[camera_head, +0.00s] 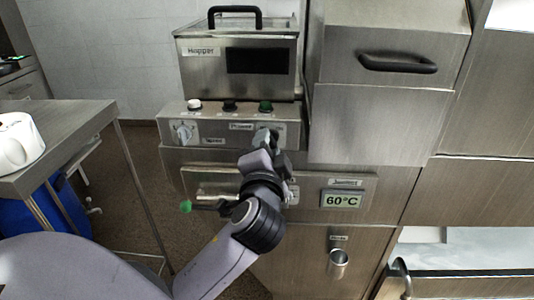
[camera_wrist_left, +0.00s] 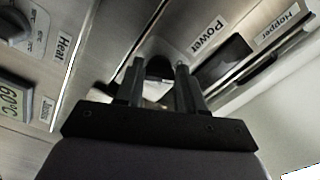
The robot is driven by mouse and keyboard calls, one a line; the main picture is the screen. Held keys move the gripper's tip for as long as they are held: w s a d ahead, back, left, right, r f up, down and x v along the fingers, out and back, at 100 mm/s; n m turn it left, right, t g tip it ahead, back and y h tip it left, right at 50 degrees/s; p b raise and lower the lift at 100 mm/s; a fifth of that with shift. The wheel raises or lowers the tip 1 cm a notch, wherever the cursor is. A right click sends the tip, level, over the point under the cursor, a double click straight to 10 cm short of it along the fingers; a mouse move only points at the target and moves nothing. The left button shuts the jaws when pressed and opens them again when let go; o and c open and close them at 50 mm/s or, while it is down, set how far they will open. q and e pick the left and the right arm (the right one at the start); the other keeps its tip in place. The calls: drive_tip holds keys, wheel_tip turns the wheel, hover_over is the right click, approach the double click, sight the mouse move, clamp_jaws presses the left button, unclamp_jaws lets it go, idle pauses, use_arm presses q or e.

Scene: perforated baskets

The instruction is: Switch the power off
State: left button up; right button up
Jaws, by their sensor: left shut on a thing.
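The machine's steel control panel (camera_head: 210,132) carries a small plate reading "Power" (camera_head: 241,126), which also shows in the wrist view (camera_wrist_left: 207,35). My left gripper (camera_head: 266,138) is at the right part of this panel, just right of the plate. It is shut on a knob, which the gripper mostly hides in the head view. In the wrist view, the two dark fingers (camera_wrist_left: 158,75) stand on either side of the knob (camera_wrist_left: 157,90), seen as a pale piece between them. The knob's turned position cannot be told. My right gripper is not in view.
Above the panel sit white (camera_head: 194,104), black (camera_head: 229,105) and green (camera_head: 265,106) buttons, and a lidded hopper (camera_head: 210,75). Another knob (camera_head: 183,132) is at the panel's left. Below are a lever with a green tip (camera_head: 186,206), a 60°C display (camera_head: 342,200) and a spout (camera_head: 338,263).

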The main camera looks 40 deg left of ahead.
use_arm(q)
drive_tip(key=shift+d+f+n+b, duration=0.15)
drive_tip(key=shift+n+b, duration=0.55)
drive_tip(key=shift+n, duration=1)
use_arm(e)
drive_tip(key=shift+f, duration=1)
use_arm(q)
drive_tip(key=o, duration=1)
drive_tip(key=shift+o, duration=0.2)
drive_tip(key=shift+s, duration=0.1)
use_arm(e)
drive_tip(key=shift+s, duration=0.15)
